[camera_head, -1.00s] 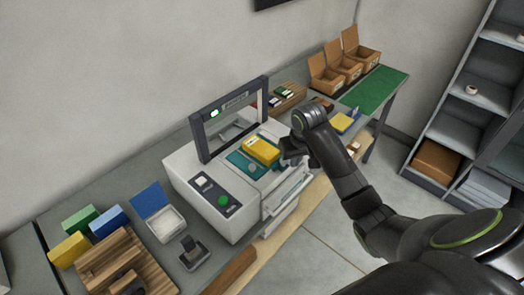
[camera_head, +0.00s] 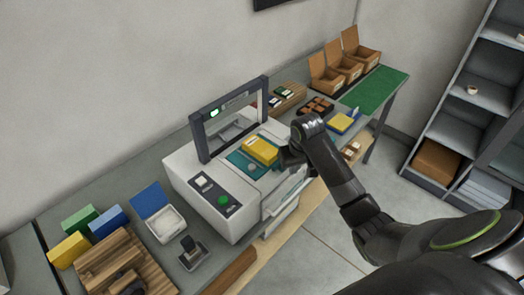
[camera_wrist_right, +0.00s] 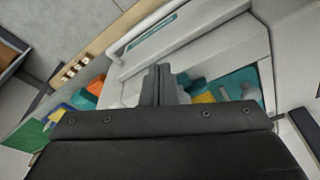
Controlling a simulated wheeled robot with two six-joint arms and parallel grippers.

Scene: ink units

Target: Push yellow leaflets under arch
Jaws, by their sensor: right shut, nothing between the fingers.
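The yellow leaflets (camera_head: 262,150) lie as a stack on the teal pad (camera_head: 240,162) of a white machine, in front of its dark arch (camera_head: 203,138). A green light shows on the arch's top bar. My right gripper (camera_head: 284,156) is just right of the stack, partly hidden by its own wrist; I cannot tell whether it touches. In the right wrist view its fingers (camera_wrist_right: 160,84) are closed together with nothing between them. A bit of yellow leaflets (camera_wrist_right: 204,97) shows beside them, over the teal pad (camera_wrist_right: 243,77). My left gripper is not in view.
A control panel with a green button (camera_head: 223,200) is on the machine's front left. A blue-lidded white box (camera_head: 165,222) and a wooden tray (camera_head: 112,262) stand left. Cardboard boxes (camera_head: 345,68) and a green mat (camera_head: 376,90) are at the far right end.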

